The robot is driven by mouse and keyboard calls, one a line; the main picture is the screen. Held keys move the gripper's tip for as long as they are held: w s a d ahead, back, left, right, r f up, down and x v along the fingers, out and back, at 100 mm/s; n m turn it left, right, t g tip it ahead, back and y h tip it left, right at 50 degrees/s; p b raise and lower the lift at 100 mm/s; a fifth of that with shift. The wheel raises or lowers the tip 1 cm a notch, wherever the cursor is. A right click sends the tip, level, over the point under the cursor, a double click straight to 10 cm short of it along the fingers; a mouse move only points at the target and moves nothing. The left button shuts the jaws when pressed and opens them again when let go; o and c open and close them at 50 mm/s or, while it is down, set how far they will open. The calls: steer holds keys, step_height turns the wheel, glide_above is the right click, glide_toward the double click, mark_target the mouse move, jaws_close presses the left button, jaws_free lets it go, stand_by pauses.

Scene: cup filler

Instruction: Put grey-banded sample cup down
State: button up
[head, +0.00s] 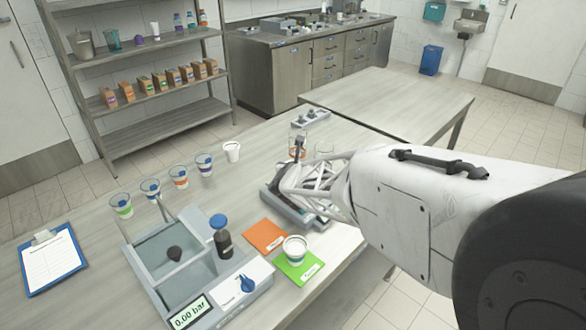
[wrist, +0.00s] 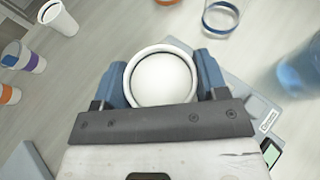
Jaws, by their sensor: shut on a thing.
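My gripper (wrist: 160,70) is shut around a white round cup (wrist: 163,82) in the wrist view, with a blue finger on each side. The cup's pale rim and inside face the camera; its band is hidden, so I cannot confirm a grey one. In the head view my gripper (head: 292,182) is low over a grey bench device (head: 285,205), and the held cup is hidden there. I cannot tell whether the cup touches a surface. Another white cup (head: 295,247) stands on the green mat (head: 313,270).
An orange mat (head: 263,236) lies left of the green one. A basin apparatus (head: 165,255) stands in front. Clear cups (head: 323,151) are behind my gripper.

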steer(key=shift+f, duration=0.1)
steer(key=o, duration=0.9)
steer(key=shift+o, duration=0.2)
steer(key=v, duration=1.2)
steer(key=shift+r, duration=0.2)
stand_by(0.3)
